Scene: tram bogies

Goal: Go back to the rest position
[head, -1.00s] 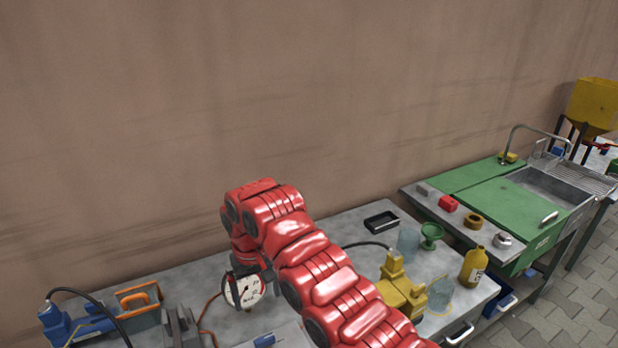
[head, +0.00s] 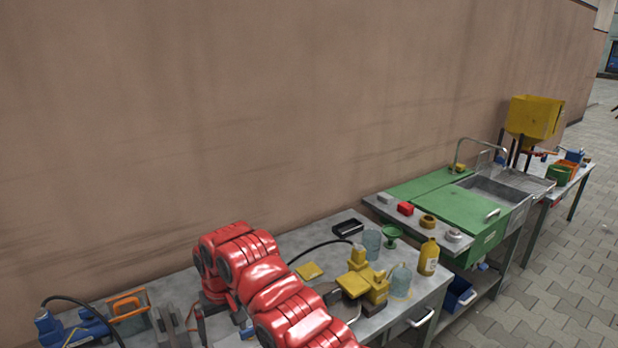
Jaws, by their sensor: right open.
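My right arm, red and jointed, comes in from the bottom edge and bends over the grey workbench (head: 420,292). My right gripper (head: 237,314) is open and points down at its end, low over the bench. The arm's wrist hides most of it, and I see nothing held in it. My left gripper is not in view.
A yellow pump (head: 375,288), clear jars (head: 400,280), a green funnel (head: 391,234), a yellow bottle (head: 429,257) and a black tray (head: 347,228) stand right of my arm. A blue tool (head: 85,330) and an orange-handled item (head: 128,305) lie left. A green sink unit (head: 470,217) stands beyond.

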